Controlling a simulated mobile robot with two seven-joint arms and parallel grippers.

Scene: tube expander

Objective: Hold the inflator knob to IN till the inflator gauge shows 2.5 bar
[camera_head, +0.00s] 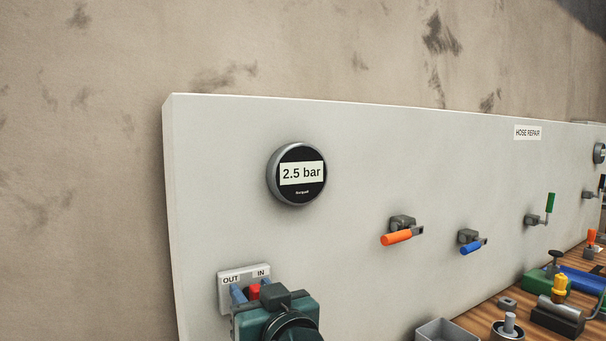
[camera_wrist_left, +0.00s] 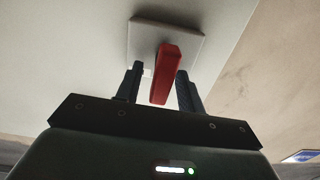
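The inflator gauge (camera_head: 297,174) is a round dial high on the grey panel and reads 2.5 bar. The inflator knob (camera_head: 254,291) is red, on a small pale plate marked OUT on the left and IN on the right. My left gripper (camera_head: 251,287) is at the knob, one finger on each side of it. In the left wrist view, the red knob (camera_wrist_left: 164,75) stands between the two fingers of my left gripper (camera_wrist_left: 159,70), with narrow gaps beside it. The gripper looks open around the knob. Its body hides the plate's lower part. My right gripper is not in view.
An orange-handled valve (camera_head: 398,237), a blue-handled valve (camera_head: 472,244) and a green lever (camera_head: 550,203) stick out of the panel. A grey open box (camera_head: 446,331) and several tools stand on the wooden bench (camera_head: 484,314) at lower right.

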